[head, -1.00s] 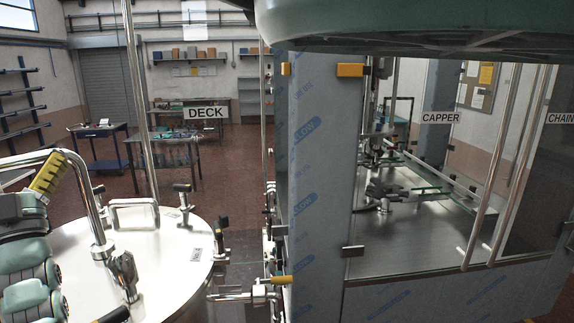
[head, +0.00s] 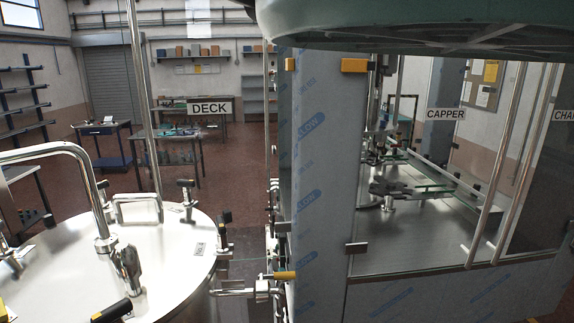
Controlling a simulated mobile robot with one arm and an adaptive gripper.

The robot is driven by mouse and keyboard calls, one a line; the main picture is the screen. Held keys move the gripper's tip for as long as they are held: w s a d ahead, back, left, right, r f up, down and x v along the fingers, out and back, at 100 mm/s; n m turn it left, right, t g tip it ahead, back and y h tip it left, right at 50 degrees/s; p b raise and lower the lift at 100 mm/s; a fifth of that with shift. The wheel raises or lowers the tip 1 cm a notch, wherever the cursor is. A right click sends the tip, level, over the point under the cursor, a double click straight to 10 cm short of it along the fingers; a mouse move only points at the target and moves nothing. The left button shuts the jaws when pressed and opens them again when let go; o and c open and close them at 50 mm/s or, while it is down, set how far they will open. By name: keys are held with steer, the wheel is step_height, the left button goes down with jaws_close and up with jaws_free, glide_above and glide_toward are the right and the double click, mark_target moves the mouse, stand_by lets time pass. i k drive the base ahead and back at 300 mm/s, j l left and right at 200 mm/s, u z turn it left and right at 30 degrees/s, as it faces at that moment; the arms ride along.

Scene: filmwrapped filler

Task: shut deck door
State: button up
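The DECK label (head: 210,108) hangs in the open space left of the machine's corner post, and seems to sit on a clear pane that I can barely make out. A tall steel bar (head: 142,110) stands at its left, perhaps the deck door's handle. The pane seems to stand swung out to the left from the post; its edges are hard to see. Orange-yellow hinge-like blocks show on the post, above (head: 290,64) and below (head: 284,276). My gripper is not in view.
A steel tank (head: 160,255) with a bent pipe and several clamps fills the lower left. The film-wrapped post (head: 322,170) stands at centre. Clear panels labelled CAPPER (head: 446,114) and CHAIN, with long bars (head: 500,160), stand at right. Open floor (head: 235,150) lies behind.

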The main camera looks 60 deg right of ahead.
mark_target(221, 106)
steer(key=i+u, duration=0.1)
steer(key=u, duration=0.25)
steer(key=j+u, duration=0.1)
steer(key=u, duration=0.25)
steer(key=i+u, duration=0.15)
steer(key=u, duration=0.2)
steer(key=i+l+u, duration=0.2)
steer(key=i, duration=1.65)
steer(key=i+l+z, duration=0.1)
steer(key=i+z, duration=0.65)
steer(key=z, duration=0.2)
steer(key=i+j+z, duration=0.15)
steer(key=i+z, duration=0.3)
steer(key=i+j+z, duration=0.25)
steer(key=z, duration=0.25)
steer(key=i+l+z, duration=0.3)
steer(key=i+z, duration=0.2)
steer(key=i, duration=0.4)
steer(key=i+z, duration=0.5)
steer(key=i, duration=0.4)
steer(key=i+z, duration=0.2)
steer(key=z, duration=0.2)
steer(key=i+j+z, duration=0.1)
steer(key=z, duration=0.3)
steer(key=i+j+z, duration=0.15)
steer(key=z, duration=0.25)
steer(key=i+j+z, duration=0.15)
steer(key=z, duration=0.2)
steer(key=k+l+z, duration=0.1)
steer(key=z, duration=1.3)
